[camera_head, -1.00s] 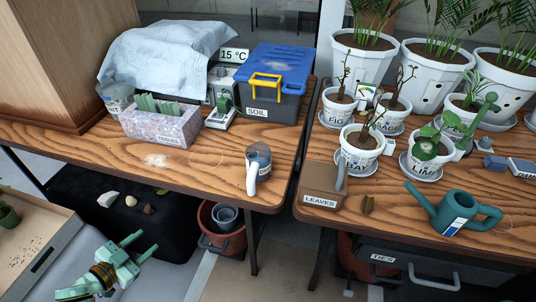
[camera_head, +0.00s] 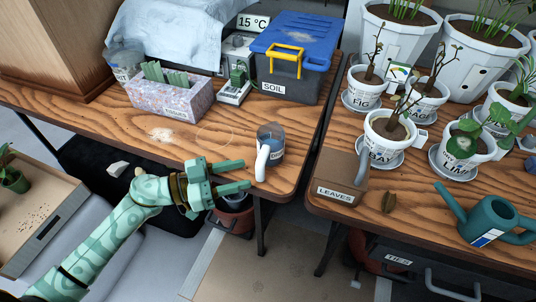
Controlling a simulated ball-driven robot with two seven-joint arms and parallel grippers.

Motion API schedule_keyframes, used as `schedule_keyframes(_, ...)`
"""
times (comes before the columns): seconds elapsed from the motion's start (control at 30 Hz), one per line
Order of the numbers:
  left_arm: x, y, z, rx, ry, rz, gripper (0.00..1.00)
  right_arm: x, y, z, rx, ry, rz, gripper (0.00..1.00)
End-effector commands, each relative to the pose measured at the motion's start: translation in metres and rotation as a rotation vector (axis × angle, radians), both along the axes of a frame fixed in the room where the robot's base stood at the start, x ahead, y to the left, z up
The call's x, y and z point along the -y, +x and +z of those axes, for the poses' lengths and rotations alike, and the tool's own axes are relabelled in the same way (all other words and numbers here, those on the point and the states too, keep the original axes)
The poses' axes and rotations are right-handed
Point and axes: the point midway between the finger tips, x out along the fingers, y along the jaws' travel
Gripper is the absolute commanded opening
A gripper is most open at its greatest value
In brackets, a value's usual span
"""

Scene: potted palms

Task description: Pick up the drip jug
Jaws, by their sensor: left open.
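The drip jug (camera_head: 272,146) stands upright near the front right corner of the left wooden table. It is a grey-blue cup with a white handle on its front left side and a partly hidden label. My left gripper (camera_head: 243,174) is open and empty, its two green fingers pointing right at the table's front edge. The fingertips are just left of the jug's handle; I cannot tell whether they touch it. My right gripper is not in view.
A tissue box (camera_head: 172,97), a soil bin (camera_head: 290,85) and a small device (camera_head: 235,88) stand behind. A leaves box (camera_head: 338,188), potted plants and a teal watering can (camera_head: 490,220) are on the right table (camera_head: 410,208). A gap separates the tables.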

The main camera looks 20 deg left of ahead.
Motion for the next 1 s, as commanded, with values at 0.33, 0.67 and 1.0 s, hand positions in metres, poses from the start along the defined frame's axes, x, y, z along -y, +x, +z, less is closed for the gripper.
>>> schedule_keyframes(0.33,0.039,0.018,0.004,0.002,-0.002,0.0,0.44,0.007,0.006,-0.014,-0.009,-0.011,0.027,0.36)
schedule_keyframes(0.67,0.052,0.027,0.007,0.001,0.0,0.001,0.44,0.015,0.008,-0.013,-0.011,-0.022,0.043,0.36)
schedule_keyframes(1.0,0.052,0.027,0.007,0.001,0.0,0.001,0.0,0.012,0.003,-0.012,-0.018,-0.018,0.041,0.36)
